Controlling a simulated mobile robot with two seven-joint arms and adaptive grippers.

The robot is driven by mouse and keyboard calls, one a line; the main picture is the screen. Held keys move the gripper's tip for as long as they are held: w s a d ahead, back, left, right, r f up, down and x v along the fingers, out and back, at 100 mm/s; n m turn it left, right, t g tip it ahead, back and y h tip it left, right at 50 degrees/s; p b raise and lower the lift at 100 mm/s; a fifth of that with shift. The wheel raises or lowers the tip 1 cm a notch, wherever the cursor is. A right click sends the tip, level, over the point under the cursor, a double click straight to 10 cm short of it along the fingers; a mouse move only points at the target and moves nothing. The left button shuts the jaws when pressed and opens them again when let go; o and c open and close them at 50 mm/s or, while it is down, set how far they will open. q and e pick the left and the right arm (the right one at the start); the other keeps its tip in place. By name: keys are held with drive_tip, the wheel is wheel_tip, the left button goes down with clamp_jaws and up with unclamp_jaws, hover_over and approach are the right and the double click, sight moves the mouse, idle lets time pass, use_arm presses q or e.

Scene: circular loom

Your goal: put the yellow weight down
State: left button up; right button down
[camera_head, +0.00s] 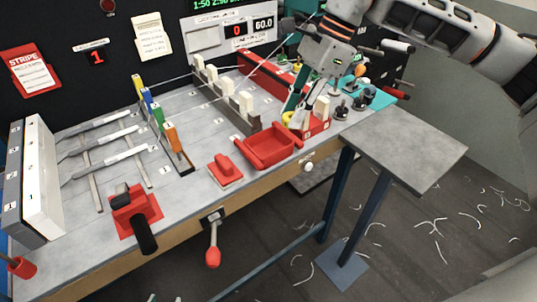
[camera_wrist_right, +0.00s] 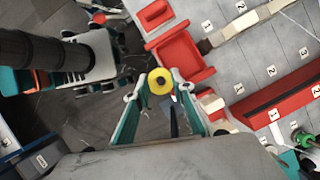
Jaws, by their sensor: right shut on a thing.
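My right gripper (camera_head: 300,112) reaches down from the upper right over the right end of the loom table. It is shut on the yellow weight (camera_head: 288,117), which shows beside its fingers, just behind the red tray (camera_head: 268,148). In the right wrist view, the round yellow weight (camera_wrist_right: 159,82), with a dark centre, sits between the two teal-padded fingertips (camera_wrist_right: 163,92). The fingers partly hide the weight in the head view, and I cannot tell whether its underside touches anything.
A teal mat (camera_head: 381,97) with dark weights (camera_head: 341,107) lies right of the gripper. A bare grey side shelf (camera_head: 410,150) is at the right. A red pad (camera_head: 225,170) and several coloured upright pieces stand on the table to the left.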

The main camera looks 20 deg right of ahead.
wheel_tip(320, 180, up, 7)
drive_tip(key=w+a+m+t+h+b, duration=0.2)
drive_tip(key=a+m+t, duration=0.15)
drive_tip(key=m, duration=0.85)
drive_tip(key=m+h+b, duration=0.1)
drive_tip(key=m+b, duration=0.1)
approach(276, 146)
drive_tip(key=a, duration=0.1)
drive_tip(key=a+f+t, duration=0.1)
drive_tip(key=shift+s+a+f, duration=0.15)
drive_tip(key=shift+s+a, duration=0.15)
drive_tip(key=shift+s, duration=0.1)
drive_tip(key=shift+f, duration=2.2)
drive_tip(key=shift+f, duration=0.1)
drive_tip(key=c, duration=2)
unclamp_jaws()
